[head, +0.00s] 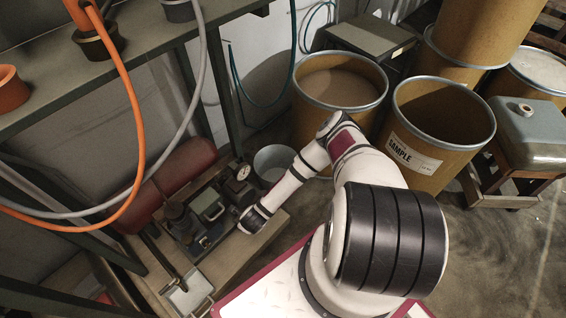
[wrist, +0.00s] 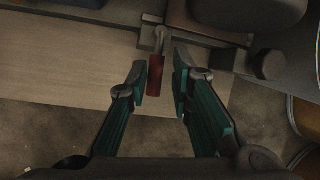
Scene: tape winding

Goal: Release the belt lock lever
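A lever with a red handle (wrist: 155,74) shows in the wrist view, joined by a grey pin to the dark machine (wrist: 205,36) at the top. My gripper (wrist: 160,80) is open, with its teal fingers on either side of the red handle. The left finger is close to the handle, and whether it touches cannot be told. A gap shows between the handle and the right finger. In the head view the machine (head: 208,208) sits on a wooden bench at the lower left, and my arm reaches to its right side. The lever and fingertips cannot be made out there.
The wooden bench (head: 262,236) has bare surface beside the machine. A dial gauge (head: 243,172) and a grey bucket (head: 270,162) stand near my wrist. Orange (head: 138,130) and grey hoses hang at the left. Large drums (head: 340,82) stand behind my arm.

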